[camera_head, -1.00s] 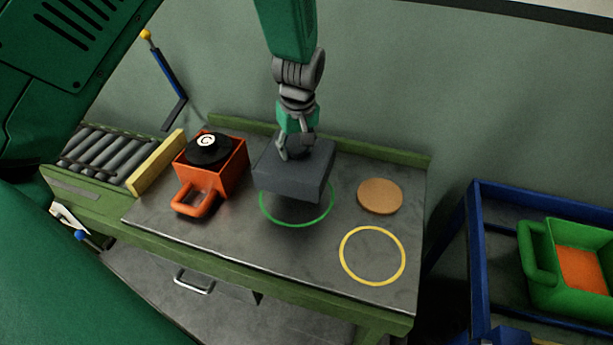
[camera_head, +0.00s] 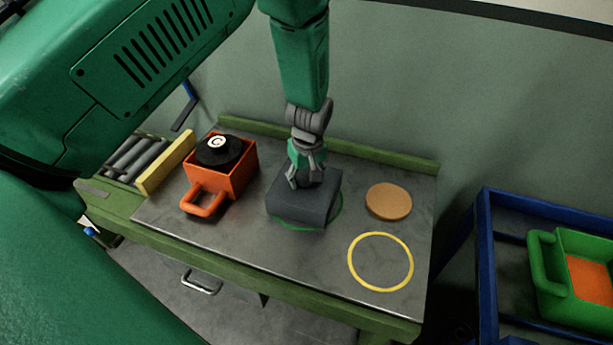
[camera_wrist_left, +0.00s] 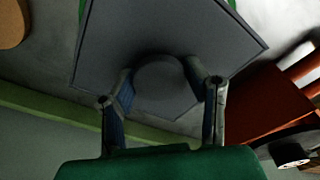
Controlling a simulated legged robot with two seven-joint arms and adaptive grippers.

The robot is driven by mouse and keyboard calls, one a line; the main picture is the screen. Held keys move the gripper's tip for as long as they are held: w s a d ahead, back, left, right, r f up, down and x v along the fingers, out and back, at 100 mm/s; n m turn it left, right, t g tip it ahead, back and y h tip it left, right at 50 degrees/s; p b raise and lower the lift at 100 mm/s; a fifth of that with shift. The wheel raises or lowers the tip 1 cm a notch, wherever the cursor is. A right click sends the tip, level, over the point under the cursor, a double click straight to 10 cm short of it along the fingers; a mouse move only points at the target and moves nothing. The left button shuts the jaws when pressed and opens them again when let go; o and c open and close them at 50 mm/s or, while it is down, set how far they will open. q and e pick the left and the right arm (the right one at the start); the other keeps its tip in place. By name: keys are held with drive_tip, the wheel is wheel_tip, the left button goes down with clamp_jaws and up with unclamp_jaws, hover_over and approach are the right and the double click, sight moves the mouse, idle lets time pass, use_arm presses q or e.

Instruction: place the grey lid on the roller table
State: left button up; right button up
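The grey lid (camera_head: 297,208) is a square dark slab with a round knob (camera_wrist_left: 160,82) on top. In the head view it is low over the green ring (camera_head: 337,208) on the metal top of the roller table (camera_head: 240,238), covering most of the ring. I cannot tell whether its underside touches the top. My left gripper (camera_head: 305,183) points down onto the lid. In the left wrist view its two fingers (camera_wrist_left: 160,75) are on either side of the knob and appear closed on it. My right gripper is not in view.
An orange handled bin (camera_head: 238,180) with a black spool (camera_head: 219,151) stands left of the lid. A yellow bar (camera_head: 166,162) edges the rollers (camera_head: 130,158). A tan disc (camera_head: 388,201) lies right. The yellow ring (camera_head: 381,234) is empty. A blue cart (camera_head: 485,265) holds a green bin (camera_head: 545,275).

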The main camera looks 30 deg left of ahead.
use_arm(q)
drive_tip(key=shift+o, duration=0.5)
drive_tip(key=shift+a+f, duration=0.1)
drive_tip(key=shift+a, duration=0.05)
drive_tip(key=shift+d+r, duration=0.25)
drive_tip(key=shift+r, duration=0.15)
wheel_tip(320, 180, up, 12)
drive_tip(key=d, duration=0.1)
drive_tip(key=shift+s+f, duration=0.25)
drive_tip(key=shift+s, duration=0.15)
drive_tip(key=shift+d, duration=0.15)
